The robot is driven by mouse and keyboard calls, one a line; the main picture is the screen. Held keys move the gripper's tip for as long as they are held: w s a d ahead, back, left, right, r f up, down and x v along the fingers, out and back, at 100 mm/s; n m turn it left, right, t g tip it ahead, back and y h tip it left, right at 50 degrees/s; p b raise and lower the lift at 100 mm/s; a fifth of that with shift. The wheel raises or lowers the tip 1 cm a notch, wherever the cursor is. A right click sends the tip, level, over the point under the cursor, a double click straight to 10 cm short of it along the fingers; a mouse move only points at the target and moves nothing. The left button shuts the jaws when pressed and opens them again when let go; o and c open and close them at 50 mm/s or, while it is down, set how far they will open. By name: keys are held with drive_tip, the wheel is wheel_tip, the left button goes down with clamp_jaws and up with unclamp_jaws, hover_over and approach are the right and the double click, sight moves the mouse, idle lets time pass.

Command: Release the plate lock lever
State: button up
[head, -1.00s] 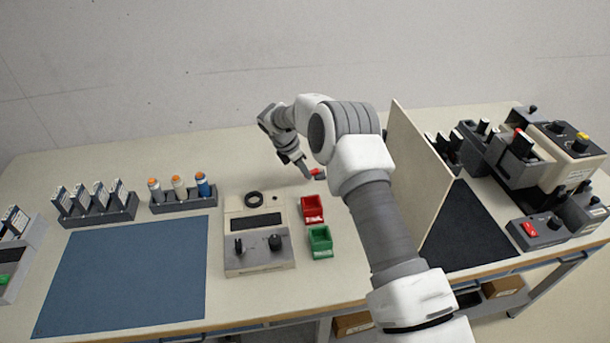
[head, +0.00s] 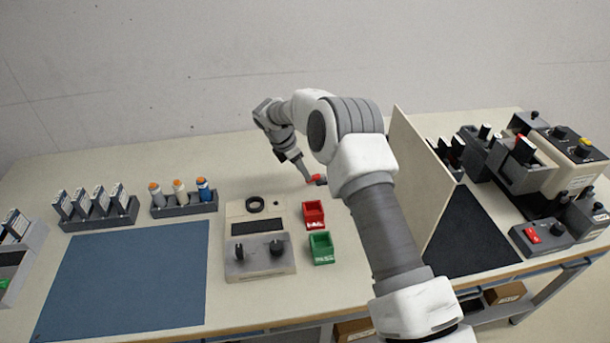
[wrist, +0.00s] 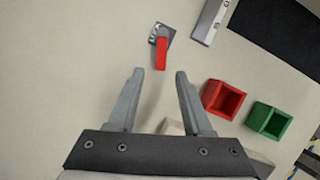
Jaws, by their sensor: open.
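The plate lock lever is a short red bar (wrist: 161,52) on a small grey plate (wrist: 154,34) with markings, lying on the table top. It also shows as a small red piece (head: 320,180) in the head view, partly hidden by my arm. My gripper (wrist: 158,72) is open, with nothing between its fingers. In the wrist view the lever lies just beyond the fingertips, in line with the gap between them. In the head view my gripper (head: 306,180) is close beside the lever on its left; contact cannot be told.
A red bin (head: 313,214) and a green bin (head: 321,248) stand in front of the lever. A beige device with knobs (head: 260,262) is left of them. An upright panel (head: 420,185) stands to the right. A grey metal strip (wrist: 209,20) lies near the lever.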

drive_tip(key=v, duration=1.4)
drive_tip(key=shift+b, duration=0.4)
drive_tip(key=shift+s, duration=0.1)
drive_tip(key=s+d+r+m+t+y, duration=0.1)
drive_tip(key=s+d+r+m+y, duration=0.1)
drive_tip(key=s+d+r+m, duration=1.05)
drive_tip(key=s+d+m, duration=0.3)
drive_tip(key=s+m, duration=0.1)
drive_tip(key=s, duration=0.4)
drive_tip(key=s+d+r+m+t+y, duration=0.1)
drive_tip(key=s+d+m, duration=0.1)
drive_tip(key=s, duration=0.7)
drive_tip(key=s+d+m+t, duration=0.1)
drive_tip(key=s+d+m, duration=0.2)
drive_tip(key=s, duration=0.6)
drive_tip(key=m, duration=0.2)
drive_tip(key=shift+d+r+m+y, duration=0.2)
drive_tip(key=shift+d+m+y, duration=0.15)
drive_tip(key=shift+y, duration=0.05)
